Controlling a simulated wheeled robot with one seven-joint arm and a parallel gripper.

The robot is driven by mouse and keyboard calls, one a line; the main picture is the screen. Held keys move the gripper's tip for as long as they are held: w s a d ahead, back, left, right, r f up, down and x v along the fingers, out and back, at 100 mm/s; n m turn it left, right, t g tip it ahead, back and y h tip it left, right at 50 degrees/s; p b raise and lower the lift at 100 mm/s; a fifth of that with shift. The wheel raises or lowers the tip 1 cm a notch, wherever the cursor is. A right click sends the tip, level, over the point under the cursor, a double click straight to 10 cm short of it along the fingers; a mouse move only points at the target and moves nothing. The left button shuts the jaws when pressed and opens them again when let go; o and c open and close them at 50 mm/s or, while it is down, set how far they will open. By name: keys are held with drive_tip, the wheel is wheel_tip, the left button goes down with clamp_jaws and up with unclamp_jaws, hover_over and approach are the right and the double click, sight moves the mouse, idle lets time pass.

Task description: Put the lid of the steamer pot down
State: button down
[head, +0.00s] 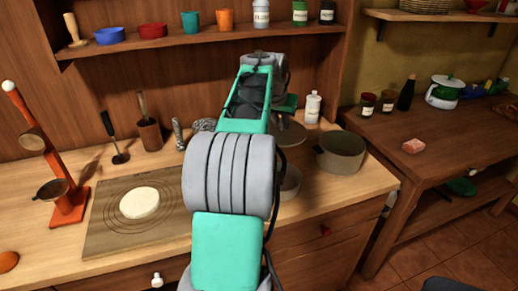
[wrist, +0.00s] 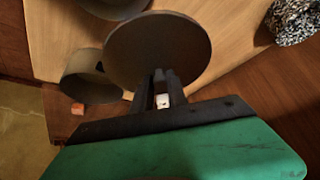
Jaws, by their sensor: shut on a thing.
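The lid, a grey-brown round disc (head: 289,137), is held above the counter right of my arm; it also fills the upper middle of the wrist view (wrist: 158,48). My gripper (wrist: 161,80) is shut on it; its knob is mostly hidden between the fingers. In the head view my arm hides much of the gripper. One grey open pot (head: 288,182) stands under and in front of the lid, partly behind my arm. A wider grey pot (head: 341,152) stands to its right, and it also shows in the wrist view (wrist: 90,76). I cannot tell which is the steamer pot.
A wooden board with dough (head: 140,203) lies left of my arm. A white-capped bottle (head: 313,107) stands behind the pots. A shelf (head: 200,38) with bowls and cups runs above. A lower table (head: 450,135) is at the right. Bare counter (head: 335,192) shows in front of the wider pot.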

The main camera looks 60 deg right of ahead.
drive_tip(key=shift+s+d, duration=0.25)
drive_tip(key=shift+d, duration=0.1)
drive_tip(key=w+d+f, duration=0.1)
drive_tip(key=w, duration=0.1)
drive_tip(key=w+d+f+p, duration=0.1)
drive_tip(key=w, duration=0.2)
drive_tip(key=w+d+f+p, duration=0.1)
drive_tip(key=w+d, duration=0.1)
drive_tip(key=shift+w+f, duration=0.3)
drive_tip(key=shift+f, duration=0.1)
drive_tip(key=w+f, duration=0.1)
drive_tip(key=f, duration=0.1)
drive_tip(key=w+d+f+p, duration=0.1)
drive_tip(key=w+f, duration=0.1)
drive_tip(key=w+d+f, duration=0.1)
drive_tip(key=f, duration=0.1)
drive_tip(key=shift+w+d+f, duration=0.2)
drive_tip(key=shift+w, duration=0.1)
wheel_tip(320, 180, down, 3)
drive_tip(key=shift+r, duration=0.1)
drive_tip(key=shift+s, duration=0.1)
drive_tip(key=shift+f, duration=0.2)
drive_tip(key=c, duration=1.3)
unclamp_jaws()
